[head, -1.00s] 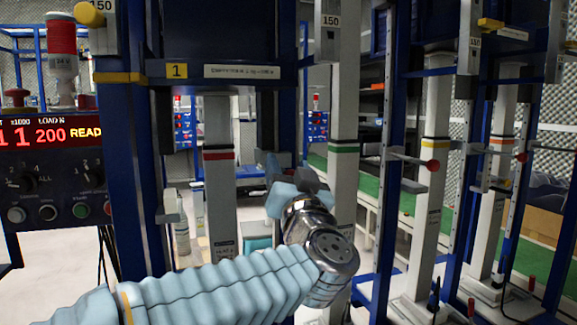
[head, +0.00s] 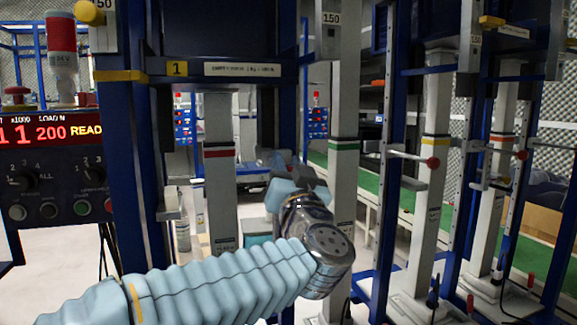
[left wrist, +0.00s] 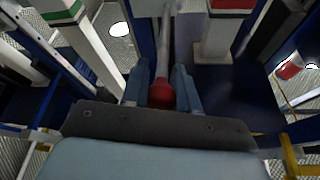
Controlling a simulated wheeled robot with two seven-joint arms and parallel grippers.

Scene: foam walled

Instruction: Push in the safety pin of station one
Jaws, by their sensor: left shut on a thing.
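The station one frame, marked with a yellow "1" plate (head: 177,68), stands at the centre left in the head view. My left gripper (head: 293,172) is in front of its right side, pointing away from the head camera. In the left wrist view, the fingers of my left gripper (left wrist: 160,88) are shut around a red ball knob (left wrist: 161,97). The knob is on the end of a grey rod, the safety pin (left wrist: 164,45), which runs away between the fingers. The pin's far end is hard to make out. In the head view, the gripper hides the knob. My right gripper is out of view.
A blue upright (head: 135,190) and a control panel (head: 50,165) reading "READ" stand at left. A white column with a green band (head: 344,145) is just right of my gripper. Other stations at right have red-knobbed pins (head: 433,162) sticking out.

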